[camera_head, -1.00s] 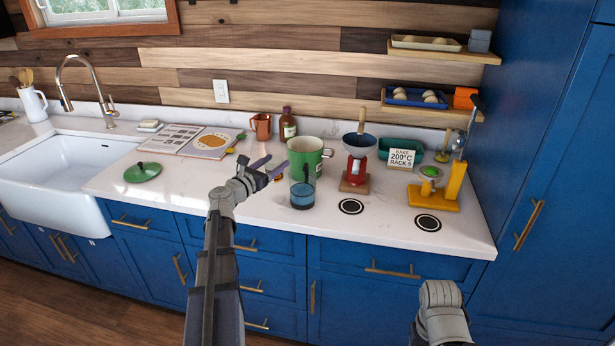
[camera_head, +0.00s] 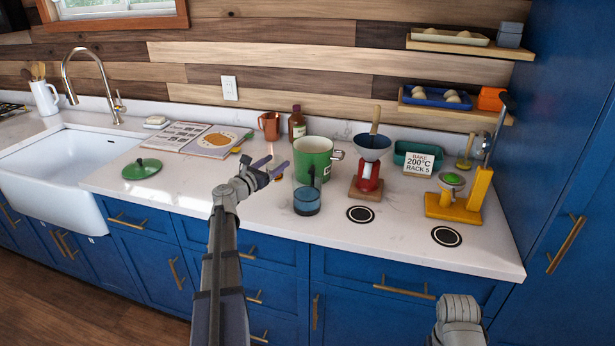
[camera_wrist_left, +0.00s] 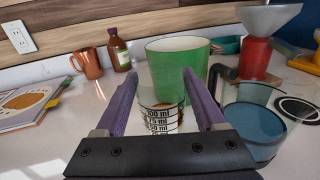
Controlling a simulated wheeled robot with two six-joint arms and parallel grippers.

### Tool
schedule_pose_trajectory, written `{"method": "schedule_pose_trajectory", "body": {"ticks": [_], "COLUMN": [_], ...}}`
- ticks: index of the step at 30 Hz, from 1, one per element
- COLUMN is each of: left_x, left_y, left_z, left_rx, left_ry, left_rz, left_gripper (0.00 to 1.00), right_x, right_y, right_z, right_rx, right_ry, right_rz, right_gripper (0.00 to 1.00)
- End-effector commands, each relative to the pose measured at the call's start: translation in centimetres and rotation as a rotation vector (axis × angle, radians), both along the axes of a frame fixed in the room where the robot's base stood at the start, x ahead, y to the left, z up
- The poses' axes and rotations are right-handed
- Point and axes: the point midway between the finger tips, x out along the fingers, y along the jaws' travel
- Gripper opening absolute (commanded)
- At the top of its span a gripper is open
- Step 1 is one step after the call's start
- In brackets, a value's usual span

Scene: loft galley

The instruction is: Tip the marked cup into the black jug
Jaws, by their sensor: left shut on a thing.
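The marked cup (camera_wrist_left: 160,118) is a small clear cup with black ml lines, seen in the left wrist view. My left gripper (camera_wrist_left: 155,100) is shut on it, one purple finger on each side. In the head view the left gripper (camera_head: 271,168) is over the counter, left of the jug; the cup is hard to make out there. The jug (camera_head: 307,202) is see-through with a black handle and blue contents. In the left wrist view the jug (camera_wrist_left: 258,125) stands upright to the right of the cup, apart from it. My right gripper is out of view.
A large green mug (camera_head: 313,157) stands close behind the jug. A copper mug (camera_head: 269,125), a brown bottle (camera_head: 297,122), an open book (camera_head: 205,140) and a red grinder (camera_head: 369,175) stand around. A green lid (camera_head: 141,169) lies left.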

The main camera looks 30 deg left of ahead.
Motion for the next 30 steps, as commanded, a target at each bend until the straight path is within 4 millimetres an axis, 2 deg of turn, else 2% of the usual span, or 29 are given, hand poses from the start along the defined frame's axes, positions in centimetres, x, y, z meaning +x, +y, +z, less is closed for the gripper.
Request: {"method": "schedule_pose_trajectory", "body": {"ticks": [10, 30], "left_x": [-0.1, -0.2], "left_y": [-1.5, -4.7], "left_z": [0.6, 4.8], "left_rx": [0.152, 0.488], "left_ry": [-0.005, -0.017], "left_rz": [0.000, 0.000], "left_gripper": [0.14, 0.14], "right_x": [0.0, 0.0], "right_y": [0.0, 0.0], "right_z": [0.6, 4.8], "right_rx": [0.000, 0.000], "right_ry": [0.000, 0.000], "right_rz": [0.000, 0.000], "right_gripper": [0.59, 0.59]}}
